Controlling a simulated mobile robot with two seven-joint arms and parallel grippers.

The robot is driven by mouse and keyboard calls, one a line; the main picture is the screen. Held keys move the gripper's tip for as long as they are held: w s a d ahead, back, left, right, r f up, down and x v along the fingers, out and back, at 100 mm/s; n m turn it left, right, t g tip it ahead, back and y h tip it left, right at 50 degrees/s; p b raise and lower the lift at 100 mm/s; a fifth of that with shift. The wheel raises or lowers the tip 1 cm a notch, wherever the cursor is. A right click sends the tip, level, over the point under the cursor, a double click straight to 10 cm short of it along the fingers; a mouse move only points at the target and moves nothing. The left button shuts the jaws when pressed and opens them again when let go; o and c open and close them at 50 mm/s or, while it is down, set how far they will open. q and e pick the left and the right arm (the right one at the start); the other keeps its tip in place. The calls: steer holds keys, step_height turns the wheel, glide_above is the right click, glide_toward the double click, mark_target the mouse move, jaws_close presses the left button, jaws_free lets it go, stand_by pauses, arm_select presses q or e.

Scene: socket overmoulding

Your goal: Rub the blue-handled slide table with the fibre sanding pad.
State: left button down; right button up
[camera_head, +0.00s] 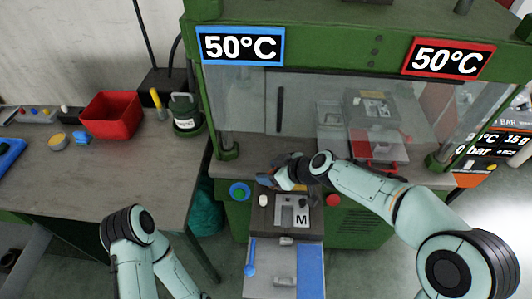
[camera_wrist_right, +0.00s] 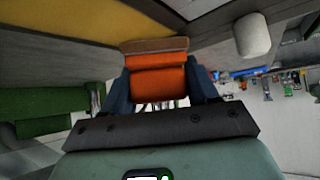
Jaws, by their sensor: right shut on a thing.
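My right gripper (camera_head: 282,181) is over the front of the green press, just behind the plate marked M. In the right wrist view its blue fingers (camera_wrist_right: 161,88) are shut on an orange block with a brown face, which looks like the fibre sanding pad (camera_wrist_right: 156,62). The pad's brown face is close to a grey surface; I cannot tell whether they touch.
A clear guard (camera_head: 300,105) hangs behind the hand. A red-handled slide table (camera_head: 391,152) stands inside the press at right. A red bin (camera_head: 111,115) stands on the left bench.

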step_height(320, 180, up, 2)
steer(key=shift+w+d+r+p, duration=0.1)
steer(key=shift+d+r+p, duration=0.05)
steer(key=shift+p, duration=0.15)
steer(key=shift+d+r+p, duration=0.25)
steer(key=shift+r+p, duration=0.25)
steer(key=shift+r, duration=0.25)
step_height(320, 180, up, 2)
steer(key=shift+a+r+p, duration=0.1)
steer(key=shift+a+p, duration=0.05)
steer(key=shift+p, duration=0.6)
steer(key=shift+r+p, duration=0.55)
steer(key=shift+r, duration=0.35)
